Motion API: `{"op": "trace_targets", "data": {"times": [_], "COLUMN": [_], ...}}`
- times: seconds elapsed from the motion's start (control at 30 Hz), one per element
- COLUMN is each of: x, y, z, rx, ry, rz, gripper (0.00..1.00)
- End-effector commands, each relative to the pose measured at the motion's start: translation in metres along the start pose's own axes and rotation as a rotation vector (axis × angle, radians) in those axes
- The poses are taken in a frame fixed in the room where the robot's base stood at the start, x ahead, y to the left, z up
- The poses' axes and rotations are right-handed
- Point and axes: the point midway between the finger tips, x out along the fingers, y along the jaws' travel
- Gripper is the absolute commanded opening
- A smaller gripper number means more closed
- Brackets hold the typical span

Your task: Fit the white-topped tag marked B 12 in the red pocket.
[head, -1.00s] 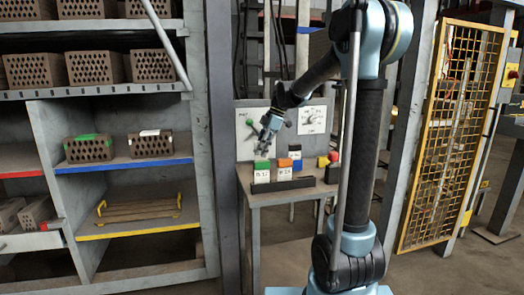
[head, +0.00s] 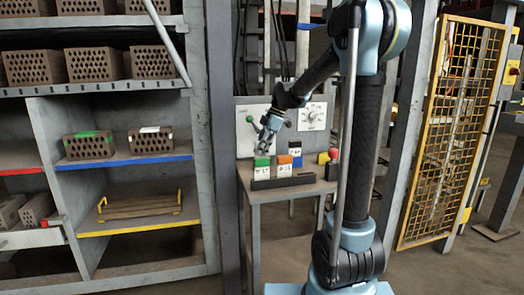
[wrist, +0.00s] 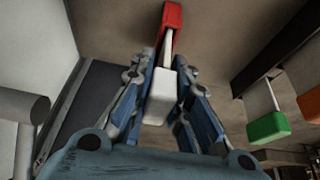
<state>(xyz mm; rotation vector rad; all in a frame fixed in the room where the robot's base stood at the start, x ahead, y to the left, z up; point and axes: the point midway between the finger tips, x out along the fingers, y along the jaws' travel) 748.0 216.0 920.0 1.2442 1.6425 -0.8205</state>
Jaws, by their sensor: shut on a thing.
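My gripper (wrist: 160,88) is shut on a white-topped tag (wrist: 160,84), which points away from the wrist camera. Its marking cannot be read. A red piece (wrist: 172,15) lies in line with the tag's far end; I cannot tell whether it is the pocket or part of the tag, or whether they touch. In the head view my gripper (head: 263,148) points down above the green-topped tag at the rack's left, and the held tag is too small to make out. No red pocket is clearly identifiable in the head view.
A dark rack (head: 283,182) on the small table (head: 300,193) holds a green-topped tag (head: 261,170) and an orange-topped tag (head: 284,168). A blue block (head: 296,162) stands behind. A red button (head: 333,153) stands at right.

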Motion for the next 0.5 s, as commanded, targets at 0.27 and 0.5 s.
{"op": "trace_targets", "data": {"times": [0.27,0.5], "x": [0.0039,0.0071], "y": [-0.0001,-0.0003], "z": [0.0017,0.0031], "rx": [0.000,0.000], "ry": [0.000,0.000], "rz": [0.000,0.000], "gripper": [0.00,0.00]}}
